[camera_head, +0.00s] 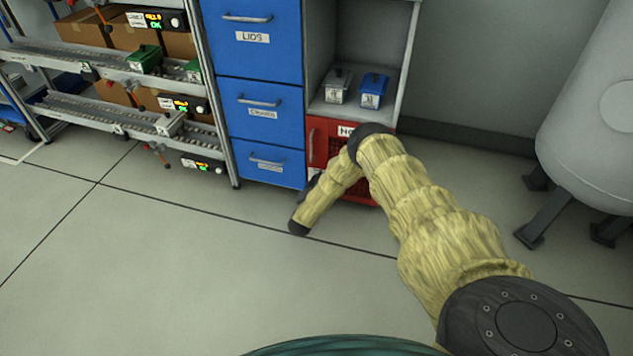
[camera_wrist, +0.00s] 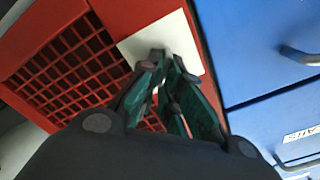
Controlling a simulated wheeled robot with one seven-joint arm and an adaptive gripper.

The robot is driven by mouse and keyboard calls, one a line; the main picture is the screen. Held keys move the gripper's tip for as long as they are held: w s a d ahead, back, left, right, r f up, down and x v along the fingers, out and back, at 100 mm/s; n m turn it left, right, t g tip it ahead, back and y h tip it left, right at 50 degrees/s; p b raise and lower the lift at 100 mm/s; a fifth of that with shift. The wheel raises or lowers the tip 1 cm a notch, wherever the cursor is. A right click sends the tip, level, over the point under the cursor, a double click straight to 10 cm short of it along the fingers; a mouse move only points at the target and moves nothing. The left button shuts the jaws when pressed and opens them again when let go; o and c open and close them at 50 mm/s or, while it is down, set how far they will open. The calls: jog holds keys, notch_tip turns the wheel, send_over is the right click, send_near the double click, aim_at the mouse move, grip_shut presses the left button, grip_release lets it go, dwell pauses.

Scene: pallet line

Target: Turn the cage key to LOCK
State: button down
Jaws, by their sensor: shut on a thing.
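The red cage (camera_head: 318,142) stands low beside the blue drawers in the head view, partly covered by my arm. In the wrist view the cage's red grid door (camera_wrist: 62,80) fills the left, with a pale plate (camera_wrist: 184,38) at its right edge. My gripper (camera_wrist: 162,72) is at this plate, its green-padded fingers closed together on the cage key. The key is almost wholly hidden between the fingertips, so its angle and any LOCK mark cannot be read. In the head view my arm hides the key and most of the gripper.
Blue drawers (camera_head: 262,105) adjoin the cage, and their handles stick out. A rack (camera_head: 110,70) with boxes stands left, a grey tank (camera_head: 590,120) right. The floor in front is clear.

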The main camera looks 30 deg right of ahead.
jog(key=shift+s+d+f+m+b, duration=0.15)
jog(key=shift+m+b, duration=0.15)
jog(key=shift+m, duration=1.25)
jog(key=shift+f+m+b, duration=0.2)
jog(key=shift+m+b, duration=0.1)
jog(key=shift+m, duration=1.2)
jog(key=shift+s+d+f+m+b, duration=0.15)
jog(key=shift+m+b, duration=0.15)
jog(key=shift+m, duration=1.25)
jog(key=shift+w+a, duration=0.1)
jog(key=c, duration=1.6)
grip_release()
jog(key=v, duration=1.2)
